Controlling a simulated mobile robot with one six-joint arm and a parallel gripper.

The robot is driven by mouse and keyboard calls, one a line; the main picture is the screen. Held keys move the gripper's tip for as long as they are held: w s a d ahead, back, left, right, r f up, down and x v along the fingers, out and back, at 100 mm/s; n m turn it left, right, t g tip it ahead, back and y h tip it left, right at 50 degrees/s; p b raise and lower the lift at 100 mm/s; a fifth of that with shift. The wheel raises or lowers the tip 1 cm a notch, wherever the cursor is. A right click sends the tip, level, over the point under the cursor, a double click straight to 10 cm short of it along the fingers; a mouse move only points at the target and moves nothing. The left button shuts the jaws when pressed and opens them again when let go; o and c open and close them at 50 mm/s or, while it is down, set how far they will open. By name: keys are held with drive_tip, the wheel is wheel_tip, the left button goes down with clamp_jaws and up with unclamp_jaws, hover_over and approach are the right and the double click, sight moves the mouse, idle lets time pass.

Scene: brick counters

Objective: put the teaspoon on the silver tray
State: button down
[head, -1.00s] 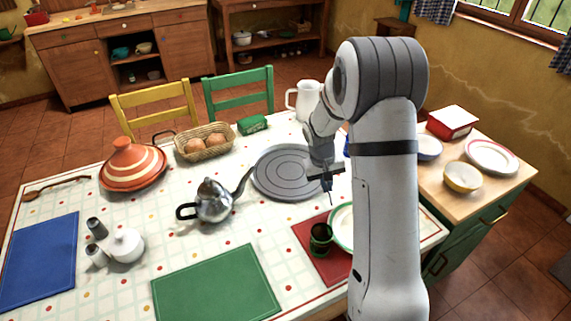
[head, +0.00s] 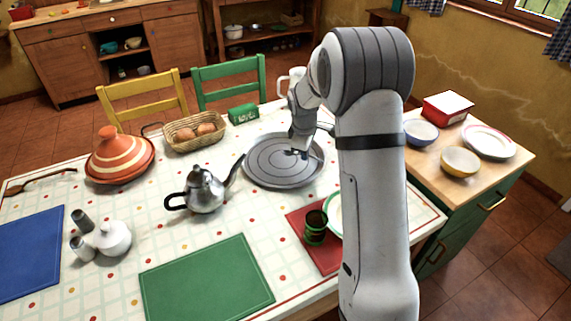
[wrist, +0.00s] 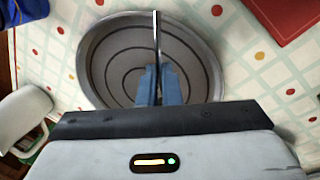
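The silver tray (head: 262,178) is round with ring grooves and lies on the table beyond the red mat. It also fills the middle of the wrist view (wrist: 97,72). My gripper (head: 303,153) is over the right part of the tray. In the wrist view its blue fingers (wrist: 159,84) are closed together on the teaspoon (wrist: 156,38), a thin silver strip seen nearly edge-on. The teaspoon reaches across the tray's rim in that view. I cannot tell its height above the tray. In the head view the teaspoon is too small to make out clearly.
A silver teapot (head: 205,190) stands left of the tray, its spout near the rim. A green cup (head: 315,228) stands on the red mat (head: 328,262) in front. A bread basket (head: 170,142) is at back left.

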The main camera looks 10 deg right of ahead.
sight(290, 168)
drive_tip(key=w+a+r+n+y+b, duration=0.25)
drive_tip(key=w+n, duration=0.25)
drive_tip(key=n, duration=0.4)
drive_tip(key=shift+n+h, duration=0.25)
drive_tip(key=shift+n, duration=0.05)
drive_tip(key=f, duration=0.7)
drive_tip(key=a+f, duration=0.1)
drive_tip(key=f, duration=0.2)
drive_tip(key=shift+s+f, duration=0.1)
drive_tip(key=shift+f, duration=0.2)
drive_tip(key=shift+f, duration=0.15)
drive_tip(key=c, duration=1.6)
unclamp_jaws()
drive_tip(key=shift+d, duration=0.1)
